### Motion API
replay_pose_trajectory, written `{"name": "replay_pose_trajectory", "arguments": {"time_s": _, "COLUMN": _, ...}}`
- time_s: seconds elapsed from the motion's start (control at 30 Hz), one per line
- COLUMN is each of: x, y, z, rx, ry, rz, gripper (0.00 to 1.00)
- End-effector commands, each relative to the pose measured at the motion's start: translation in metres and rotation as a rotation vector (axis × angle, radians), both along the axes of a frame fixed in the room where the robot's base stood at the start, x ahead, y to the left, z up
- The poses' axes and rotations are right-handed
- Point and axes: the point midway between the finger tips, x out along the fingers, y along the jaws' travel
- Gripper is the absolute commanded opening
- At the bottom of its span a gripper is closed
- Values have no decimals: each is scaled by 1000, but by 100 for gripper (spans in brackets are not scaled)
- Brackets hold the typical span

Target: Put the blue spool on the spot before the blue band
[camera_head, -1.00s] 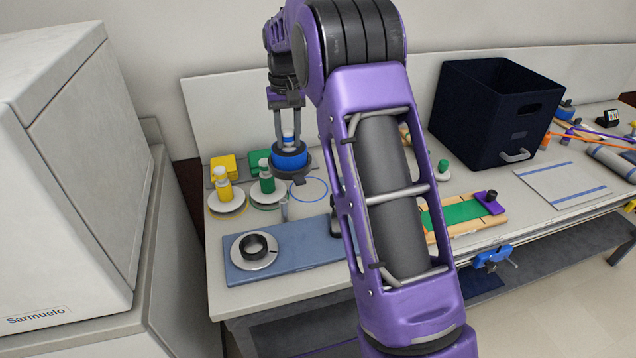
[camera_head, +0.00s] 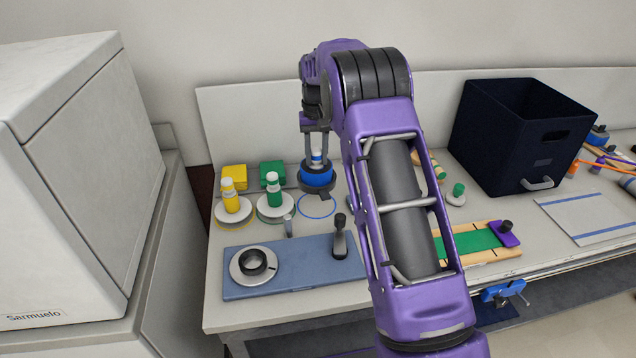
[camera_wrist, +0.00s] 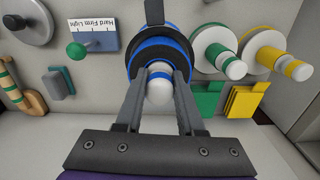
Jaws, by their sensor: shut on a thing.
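The blue spool (camera_head: 317,178) has a blue body on a wide dark disc, with a white and blue top. My gripper (camera_head: 317,155) is shut on its top and holds it upright. In the wrist view the spool (camera_wrist: 133,58) is between my fingers (camera_wrist: 160,78). A thin blue ring (camera_head: 317,206) is marked on the table just below and in front of the spool in the head view. The spool seems to be above the table, but its exact height is unclear. I cannot make out a blue band; the spool and gripper cover the area behind the ring.
Yellow (camera_head: 232,206) and green (camera_head: 274,203) spools stand left of the ring, before folded yellow (camera_head: 234,176) and green (camera_head: 272,172) bands. A blue-grey mat (camera_head: 295,279) with a disc and upright pieces lies in front. A dark bin (camera_head: 500,130) stands right.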

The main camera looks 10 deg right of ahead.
Motion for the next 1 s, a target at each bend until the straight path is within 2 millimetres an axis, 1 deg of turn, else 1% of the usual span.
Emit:
{"name": "replay_pose_trajectory", "arguments": {"time_s": 0.03, "x": 0, "y": 0, "z": -6, "rx": 0, "ry": 0, "rz": 0, "gripper": 0}}
{"name": "replay_pose_trajectory", "arguments": {"time_s": 0.17, "x": 0, "y": 0, "z": -14, "rx": 0, "ry": 0, "rz": 0, "gripper": 0}}
{"name": "replay_pose_trajectory", "arguments": {"time_s": 0.23, "x": 0, "y": 0, "z": -22, "rx": 0, "ry": 0, "rz": 0, "gripper": 0}}
{"name": "replay_pose_trajectory", "arguments": {"time_s": 0.4, "x": -1, "y": 0, "z": -51, "rx": -1, "ry": 2, "rz": 0, "gripper": 0}}
{"name": "replay_pose_trajectory", "arguments": {"time_s": 0.47, "x": 0, "y": 0, "z": -57, "rx": 0, "ry": -1, "rz": 0, "gripper": 0}}
{"name": "replay_pose_trajectory", "arguments": {"time_s": 0.87, "x": 0, "y": 0, "z": -64, "rx": 0, "ry": -2, "rz": 0, "gripper": 0}}
{"name": "replay_pose_trajectory", "arguments": {"time_s": 0.9, "x": 0, "y": 0, "z": -64, "rx": 0, "ry": -2, "rz": 0, "gripper": 43}}
{"name": "replay_pose_trajectory", "arguments": {"time_s": 0.97, "x": 0, "y": 0, "z": -63, "rx": 0, "ry": -1, "rz": 0, "gripper": 54}}
{"name": "replay_pose_trajectory", "arguments": {"time_s": 1.0, "x": 0, "y": 0, "z": -63, "rx": 0, "ry": -1, "rz": 0, "gripper": 61}}
